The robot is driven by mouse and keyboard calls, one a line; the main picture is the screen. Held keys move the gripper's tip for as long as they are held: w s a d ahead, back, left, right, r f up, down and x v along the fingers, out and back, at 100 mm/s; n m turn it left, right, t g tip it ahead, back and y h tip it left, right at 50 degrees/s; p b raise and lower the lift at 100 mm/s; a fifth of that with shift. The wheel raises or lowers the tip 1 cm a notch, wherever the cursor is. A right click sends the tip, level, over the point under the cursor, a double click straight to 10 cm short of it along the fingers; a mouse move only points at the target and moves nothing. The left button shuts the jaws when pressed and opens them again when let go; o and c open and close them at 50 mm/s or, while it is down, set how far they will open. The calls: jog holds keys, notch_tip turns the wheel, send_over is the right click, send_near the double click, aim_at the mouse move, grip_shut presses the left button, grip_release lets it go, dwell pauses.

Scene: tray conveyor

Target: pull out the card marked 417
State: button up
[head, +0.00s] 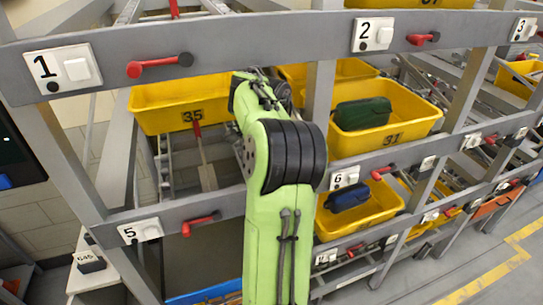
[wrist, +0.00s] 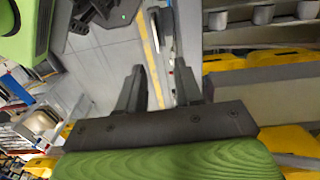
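No card marked 417 can be made out in either view. A small dark block with a pale label (head: 87,260), which seems to read 645, sits on a white surface at the lower left of the head view. My gripper (wrist: 162,88) shows in the wrist view with its two dark fingers apart and nothing between them. In the head view my green arm stands in front of the rack, and the gripper itself cannot be made out there.
A grey rack carries number plates 1 (head: 64,70), 2 (head: 373,34) and 5 (head: 140,231), with red levers (head: 160,65). Yellow bins 35 (head: 165,104) and 31 (head: 402,130) sit in it. Bin 31 holds a green case (head: 362,113). Open floor (head: 490,255) lies right.

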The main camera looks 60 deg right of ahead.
jog(key=f+b, duration=0.1)
jog(key=f, duration=0.2)
jog(key=f+b, duration=0.2)
jog(key=f, duration=0.2)
jog(key=a+f+b, duration=0.1)
jog(key=f, duration=0.2)
jog(key=shift+w+f, duration=0.15)
jog(key=shift+f, duration=0.25)
jog(key=shift+w+a+f, duration=0.15)
jog(key=shift+a+f, duration=0.05)
jog(key=shift+f, duration=0.3)
jog(key=shift+d, duration=0.1)
jog(key=shift+c, duration=0.3)
grip_shut()
jog(key=shift+r, duration=0.15)
